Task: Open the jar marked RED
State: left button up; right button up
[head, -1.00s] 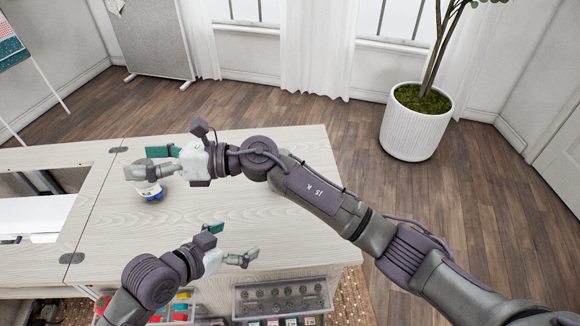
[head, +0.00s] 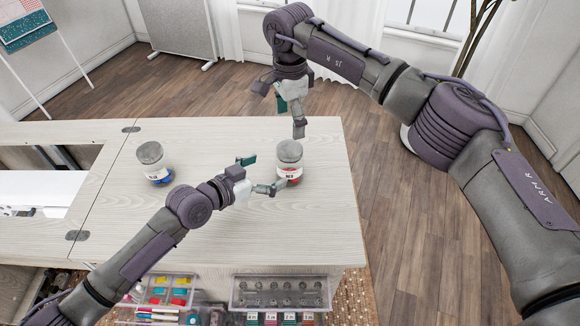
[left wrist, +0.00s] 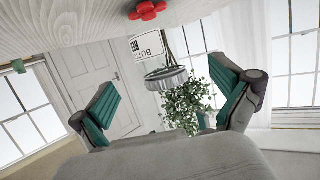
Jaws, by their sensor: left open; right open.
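The jar marked RED (head: 289,172) stands upright on the table, with a grey lid, a white label and red contents. In the left wrist view its lid (left wrist: 166,78), part of its label and red buttons (left wrist: 147,10) show, tilted and upside down. My left gripper (head: 262,174) is open just left of this jar, fingers towards it; contact cannot be told. Its fingers spread left and right in the wrist view (left wrist: 170,103), with the lid ahead between them. My right gripper (head: 288,115) is open, above and behind the jar, fingers pointing down.
Another grey-lidded jar (head: 153,164) with blue contents stands at the left of the table (head: 220,145). A clear bin of spools (head: 282,293) and a tray of coloured items (head: 168,290) sit at the table's front. The right front of the tabletop is clear.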

aim_at(290, 161)
pick_arm(q)
jog(key=x, duration=0.8)
